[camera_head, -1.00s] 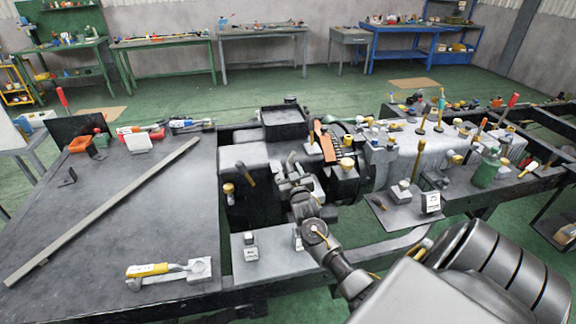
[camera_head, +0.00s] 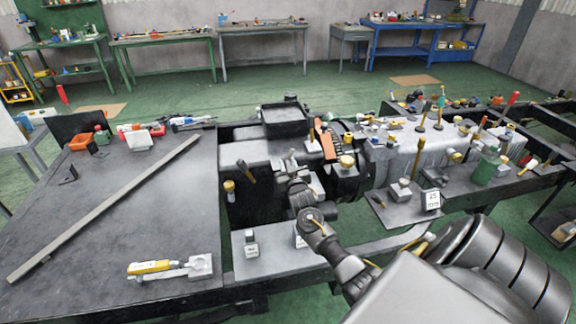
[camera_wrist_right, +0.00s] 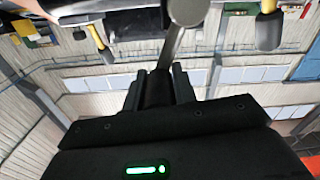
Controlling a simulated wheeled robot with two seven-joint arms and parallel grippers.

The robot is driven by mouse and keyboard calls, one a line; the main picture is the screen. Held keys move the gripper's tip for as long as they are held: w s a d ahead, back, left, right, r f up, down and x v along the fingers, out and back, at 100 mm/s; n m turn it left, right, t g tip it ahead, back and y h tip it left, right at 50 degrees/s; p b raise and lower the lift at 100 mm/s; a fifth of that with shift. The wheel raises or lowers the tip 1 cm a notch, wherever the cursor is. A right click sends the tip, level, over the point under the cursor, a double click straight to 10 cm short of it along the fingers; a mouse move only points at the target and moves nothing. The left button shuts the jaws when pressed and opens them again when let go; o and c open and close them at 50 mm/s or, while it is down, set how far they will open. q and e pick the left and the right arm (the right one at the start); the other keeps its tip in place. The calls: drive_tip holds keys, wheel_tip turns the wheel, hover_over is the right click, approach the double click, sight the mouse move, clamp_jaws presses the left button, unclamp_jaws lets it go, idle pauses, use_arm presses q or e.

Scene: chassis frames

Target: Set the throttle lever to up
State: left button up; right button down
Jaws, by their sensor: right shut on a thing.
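My right gripper (camera_head: 289,163) reaches over the engine block from the lower right in the head view. In the right wrist view its two dark fingers (camera_wrist_right: 160,85) are closed around a grey metal lever (camera_wrist_right: 171,48), which I take to be the throttle lever. The lever has a round grey end (camera_wrist_right: 187,10) at the top of that view. In the head view my gripper and wrist largely cover the lever, so its exact angle is hard to tell. My left gripper is in neither view.
Yellow-handled levers (camera_head: 229,187) and an orange handle (camera_head: 327,140) stand close to my right gripper. Small label blocks (camera_head: 251,245) stand on the front plate. A long grey bar (camera_head: 105,207) and a yellow-handled tool (camera_head: 150,267) lie on the left bench.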

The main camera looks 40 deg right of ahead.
drive_tip(key=shift+w+a+r+n+p, duration=0.15)
drive_tip(key=shift+n+p, duration=0.2)
drive_tip(key=shift+n, duration=0.35)
drive_tip(key=c, duration=1.1)
unclamp_jaws()
drive_tip(key=shift+s+a, duration=0.35)
drive_tip(key=shift+s, duration=0.05)
drive_tip(key=b+v, duration=0.2)
drive_tip(key=v, duration=0.7)
drive_tip(key=shift+s, duration=0.45)
